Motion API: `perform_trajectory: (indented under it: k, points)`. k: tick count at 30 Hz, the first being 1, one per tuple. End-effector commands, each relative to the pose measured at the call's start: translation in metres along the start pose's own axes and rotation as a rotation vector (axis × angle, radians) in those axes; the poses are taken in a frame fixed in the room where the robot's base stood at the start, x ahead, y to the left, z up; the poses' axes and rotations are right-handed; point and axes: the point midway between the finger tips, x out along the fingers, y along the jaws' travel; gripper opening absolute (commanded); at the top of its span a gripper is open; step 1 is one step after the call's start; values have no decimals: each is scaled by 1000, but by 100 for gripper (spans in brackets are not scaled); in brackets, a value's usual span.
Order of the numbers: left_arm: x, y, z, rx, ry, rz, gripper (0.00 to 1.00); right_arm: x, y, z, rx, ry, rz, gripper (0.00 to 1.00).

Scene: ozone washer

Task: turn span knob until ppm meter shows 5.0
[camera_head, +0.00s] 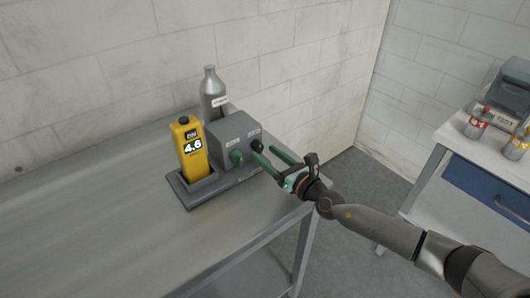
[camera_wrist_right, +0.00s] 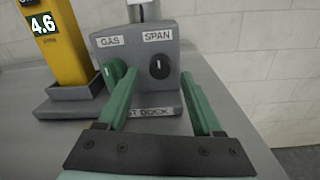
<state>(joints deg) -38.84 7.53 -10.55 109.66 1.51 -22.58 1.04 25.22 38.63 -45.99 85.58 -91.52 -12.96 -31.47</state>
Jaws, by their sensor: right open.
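The yellow ppm meter (camera_head: 190,150) stands in a grey dock and reads 4.6; it also shows in the right wrist view (camera_wrist_right: 56,45). The black span knob (camera_wrist_right: 159,67) is on the front of the grey box, under the SPAN label, with a white mark pointing up. In the head view the span knob (camera_head: 257,145) is beside the fingertips. The green gas knob (camera_head: 236,157) is to its left. My right gripper (camera_head: 267,157) is open with green fingers, pointing at the box. In the wrist view the span knob lies between the fingers, apart from both. My left gripper is not in view.
A grey gas bottle (camera_head: 213,92) stands behind the box. The dock base (camera_head: 198,201) sits on a metal table (camera_head: 110,220) with free room at the left. A white cabinet (camera_head: 470,165) with bottles stands at the right.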

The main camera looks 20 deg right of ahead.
Motion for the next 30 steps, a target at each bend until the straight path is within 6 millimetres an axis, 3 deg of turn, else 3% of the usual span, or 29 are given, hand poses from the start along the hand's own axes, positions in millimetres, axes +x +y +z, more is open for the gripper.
perform_trajectory:
  k: [5, 14, 30]
  points:
    - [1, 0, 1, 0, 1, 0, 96, 13, 0, 0, 1, 0, 1, 67]
    - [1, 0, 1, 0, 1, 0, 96, 14, 0, 0, 1, 1, 1, 67]
    - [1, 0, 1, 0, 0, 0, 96, 14, 0, 0, 1, 1, 0, 8]
